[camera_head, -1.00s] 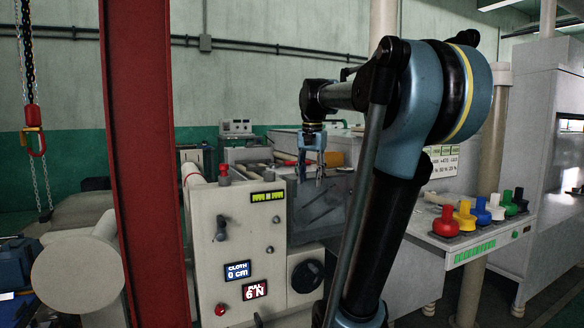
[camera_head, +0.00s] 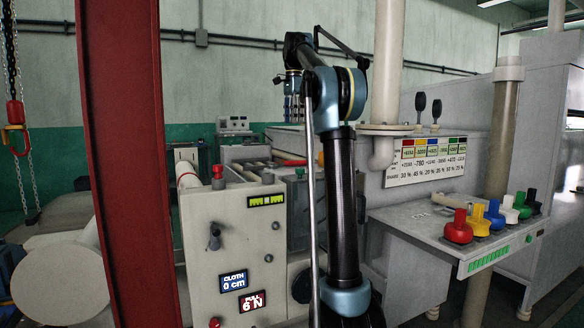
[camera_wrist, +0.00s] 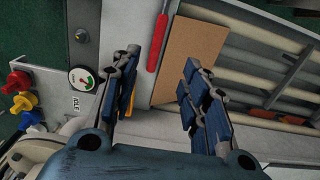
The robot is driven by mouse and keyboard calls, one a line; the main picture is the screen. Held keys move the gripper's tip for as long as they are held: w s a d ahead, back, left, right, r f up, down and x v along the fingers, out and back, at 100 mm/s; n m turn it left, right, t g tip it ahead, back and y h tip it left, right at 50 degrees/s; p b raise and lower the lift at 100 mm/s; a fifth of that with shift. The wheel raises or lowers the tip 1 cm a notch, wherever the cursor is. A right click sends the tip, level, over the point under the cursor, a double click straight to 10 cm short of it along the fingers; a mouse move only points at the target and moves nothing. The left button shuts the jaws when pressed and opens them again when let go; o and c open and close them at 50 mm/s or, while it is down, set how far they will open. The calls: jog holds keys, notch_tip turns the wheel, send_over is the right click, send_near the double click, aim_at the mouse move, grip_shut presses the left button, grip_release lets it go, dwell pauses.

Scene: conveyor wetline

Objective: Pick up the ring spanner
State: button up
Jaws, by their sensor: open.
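My gripper (camera_head: 292,112) is open and empty, up in the air behind my arm, pointing down over the machine; its fingers also show in the wrist view (camera_wrist: 161,62). I cannot make out a ring spanner for certain in either view. In the wrist view a long red-handled tool (camera_wrist: 157,44) lies on a pale surface, ahead of the gap between the fingers and nearer the left finger. Its upper end runs out of the picture, so I cannot tell what kind of tool it is.
A brown board (camera_wrist: 189,56) lies beside the red-handled tool. Pale rollers (camera_wrist: 265,70) fill the right. A dial (camera_wrist: 82,78) and coloured knobs (camera_wrist: 20,82) are at left. A control box (camera_head: 235,245), red column (camera_head: 125,170) and knob console (camera_head: 440,235) stand around.

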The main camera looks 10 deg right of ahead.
send_near(291, 164)
jog(key=shift+w+d+f, duration=0.3)
jog(key=shift+w+f, duration=0.25)
jog(key=shift+w, duration=0.05)
jog(key=shift+w+d+f, duration=0.3)
jog(key=shift+w+f, duration=0.25)
jog(key=shift+s+f, duration=0.2)
jog(key=shift+f, duration=1.35)
jog(key=shift+s+f, duration=0.15)
jog(key=shift+f, duration=1.35)
